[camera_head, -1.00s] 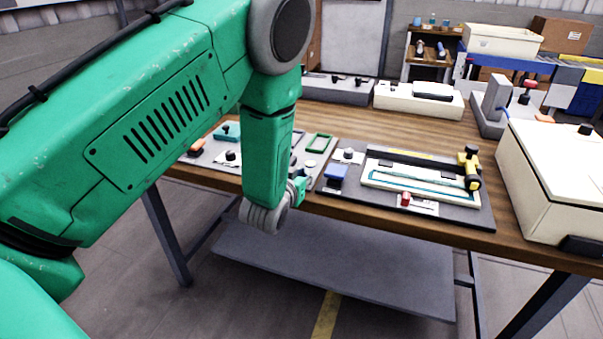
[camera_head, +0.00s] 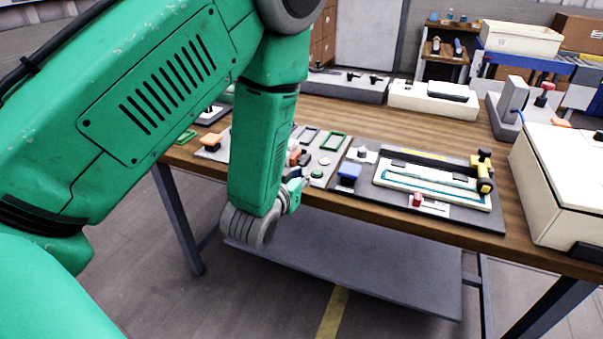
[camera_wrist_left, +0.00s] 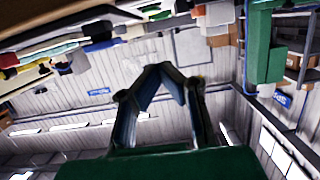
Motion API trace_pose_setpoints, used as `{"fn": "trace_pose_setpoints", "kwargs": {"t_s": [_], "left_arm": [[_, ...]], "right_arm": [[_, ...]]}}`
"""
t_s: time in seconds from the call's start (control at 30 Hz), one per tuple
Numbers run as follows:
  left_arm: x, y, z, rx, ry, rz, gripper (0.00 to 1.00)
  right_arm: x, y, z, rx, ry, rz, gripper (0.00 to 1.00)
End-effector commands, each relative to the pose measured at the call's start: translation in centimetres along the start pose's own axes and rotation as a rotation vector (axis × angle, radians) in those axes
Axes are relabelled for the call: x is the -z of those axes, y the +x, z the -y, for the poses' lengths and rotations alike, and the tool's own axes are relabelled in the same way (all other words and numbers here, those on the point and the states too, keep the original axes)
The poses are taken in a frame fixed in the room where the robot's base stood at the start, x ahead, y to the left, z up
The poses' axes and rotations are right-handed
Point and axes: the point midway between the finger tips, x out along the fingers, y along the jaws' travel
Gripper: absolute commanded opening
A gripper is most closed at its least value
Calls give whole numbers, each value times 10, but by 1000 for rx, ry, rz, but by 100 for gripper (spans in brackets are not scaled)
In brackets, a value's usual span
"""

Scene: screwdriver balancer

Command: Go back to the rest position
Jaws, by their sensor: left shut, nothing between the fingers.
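My green left arm fills the left side of the head view and hangs down at the bench's front edge. My left gripper (camera_head: 295,190) is mostly hidden behind its grey wrist joint; only a small teal part shows. In the left wrist view, its fingers (camera_wrist_left: 160,70) meet at the tips, shut, with nothing between them. That view appears upside down, with the bench area along the top. My right arm and gripper are out of view.
The wooden bench (camera_head: 340,110) carries a dark board (camera_head: 440,216) with a blue block, red knob and yellow-black tool. A white box (camera_head: 560,180) stands at right. A grey shelf (camera_head: 380,265) lies below the top. Floor in front is open.

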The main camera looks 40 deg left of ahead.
Motion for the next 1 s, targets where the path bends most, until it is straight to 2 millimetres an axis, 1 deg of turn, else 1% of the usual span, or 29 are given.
{"fn": "trace_pose_setpoints", "kwargs": {"t_s": [0.3,0.37,0.43,0.47,0.57,0.6,0.67,0.7,0.77,0.8,0.9,1.0], "left_arm": [[0,0,0,0,1,1,0],[-6,-1,0,-1,3,19,0],[-24,-6,-1,-6,13,76,0],[-35,-9,-1,-9,18,113,0],[-90,-30,-4,-28,49,296,0],[-116,-43,-5,-40,66,388,0],[-156,-68,-5,-58,92,534,0],[-180,-86,-5,-72,111,630,0],[-213,-116,-5,-95,138,769,0],[-232,-137,-4,-110,155,855,0],[-266,-185,-2,-146,194,1043,0],[-286,-221,0,-176,221,1176,0]], "right_arm": [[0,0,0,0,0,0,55],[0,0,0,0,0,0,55],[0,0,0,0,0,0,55],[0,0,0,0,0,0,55],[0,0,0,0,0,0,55],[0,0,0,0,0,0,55],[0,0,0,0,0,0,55],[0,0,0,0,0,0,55],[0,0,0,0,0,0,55],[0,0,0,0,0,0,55],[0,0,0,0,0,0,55],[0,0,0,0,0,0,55]]}}
